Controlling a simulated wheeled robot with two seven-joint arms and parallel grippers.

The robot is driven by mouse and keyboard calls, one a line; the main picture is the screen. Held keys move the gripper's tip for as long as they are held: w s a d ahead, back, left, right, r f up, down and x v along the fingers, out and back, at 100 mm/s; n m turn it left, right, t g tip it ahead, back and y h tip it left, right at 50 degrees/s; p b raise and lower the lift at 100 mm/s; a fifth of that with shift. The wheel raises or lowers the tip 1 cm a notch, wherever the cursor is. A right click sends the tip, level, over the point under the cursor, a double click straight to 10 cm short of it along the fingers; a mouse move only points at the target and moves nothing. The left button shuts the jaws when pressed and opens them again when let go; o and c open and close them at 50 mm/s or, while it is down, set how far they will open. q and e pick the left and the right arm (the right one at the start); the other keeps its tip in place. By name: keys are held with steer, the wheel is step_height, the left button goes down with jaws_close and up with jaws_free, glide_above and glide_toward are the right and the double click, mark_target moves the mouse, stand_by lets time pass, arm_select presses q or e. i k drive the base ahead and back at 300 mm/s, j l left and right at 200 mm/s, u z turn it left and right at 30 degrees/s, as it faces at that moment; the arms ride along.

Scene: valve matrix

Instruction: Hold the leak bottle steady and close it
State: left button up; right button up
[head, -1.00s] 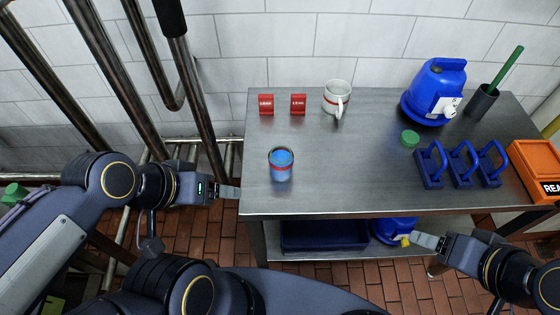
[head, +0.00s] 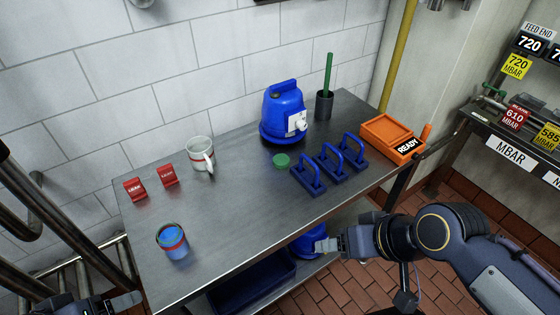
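No bottle in view is labelled as the leak bottle. An open round container with blue contents and a red band (head: 172,241) stands upright near the table's front left corner. A round green cap-like piece (head: 281,160) lies on the table beside the blue handles. My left gripper (head: 128,300) is at the lower left edge, in front of the table and below the container, touching nothing visible. My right gripper (head: 328,246) is in front of the table's front edge, overlapping a blue object (head: 307,241) on the lower shelf. Neither gripper's finger gap is clear.
The steel table (head: 235,225) has a clear middle. Two red tags (head: 168,174), a white mug (head: 200,155), a blue jug-like unit (head: 284,112), a holder with a green rod (head: 324,103), blue handles (head: 321,170) and an orange READY tray (head: 388,136) line it. Gauge signs stand right.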

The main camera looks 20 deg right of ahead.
mark_target(172, 240)
steer(key=l+u, duration=0.35)
steer(key=i+l+u, duration=0.1)
steer(key=u, duration=0.3)
steer(key=l+u, duration=0.35)
